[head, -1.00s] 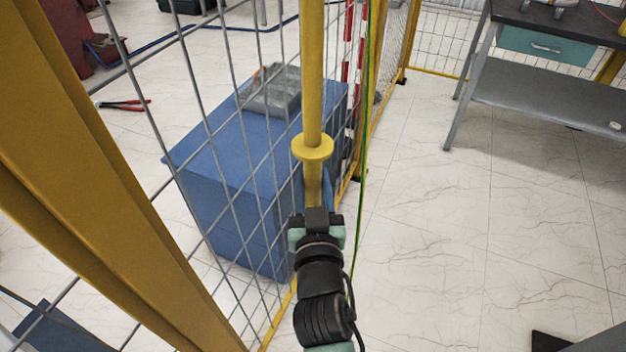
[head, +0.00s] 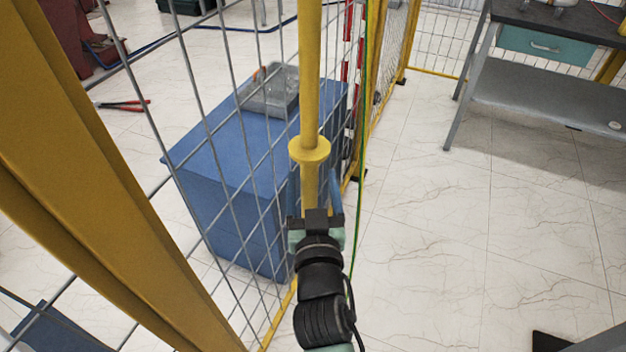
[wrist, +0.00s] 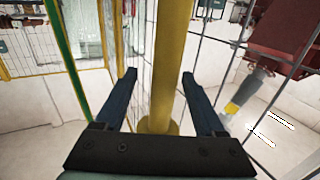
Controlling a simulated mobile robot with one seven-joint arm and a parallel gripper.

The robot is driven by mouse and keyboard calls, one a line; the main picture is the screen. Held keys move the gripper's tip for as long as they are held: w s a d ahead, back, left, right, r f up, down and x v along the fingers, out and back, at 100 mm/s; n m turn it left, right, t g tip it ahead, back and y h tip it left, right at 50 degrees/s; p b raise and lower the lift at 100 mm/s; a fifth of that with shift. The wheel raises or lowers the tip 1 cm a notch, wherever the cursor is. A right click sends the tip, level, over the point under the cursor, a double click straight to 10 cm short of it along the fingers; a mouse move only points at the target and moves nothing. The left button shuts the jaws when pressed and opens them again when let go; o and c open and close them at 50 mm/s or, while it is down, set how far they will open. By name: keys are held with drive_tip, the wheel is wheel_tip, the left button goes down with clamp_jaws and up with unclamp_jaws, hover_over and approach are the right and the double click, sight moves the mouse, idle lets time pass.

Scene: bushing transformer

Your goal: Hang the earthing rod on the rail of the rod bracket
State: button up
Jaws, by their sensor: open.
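The earthing rod (head: 310,85) is a long yellow pole with a round yellow collar (head: 309,150). It stands about upright beside the mesh fence, and its top runs out of the head view. My gripper (head: 318,195) is at the rod's lower part, just below the collar. In the wrist view the rod (wrist: 172,60) passes between the two spread dark blue fingers of my gripper (wrist: 158,75), with gaps beside it. A green-yellow cable (head: 364,130) hangs to the right of the rod. I cannot make out the rod bracket or its rail in these views.
A yellow-framed mesh fence (head: 215,150) runs along the left, with a thick yellow post (head: 90,170) close by. Behind it stands a blue cabinet (head: 225,135) with a grey tray (head: 270,92). A grey workbench (head: 545,90) is at the upper right.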

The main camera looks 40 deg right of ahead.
drive_tip(key=b+v, duration=0.2)
drive_tip(key=v, duration=1.1)
drive_tip(key=shift+b, duration=0.3)
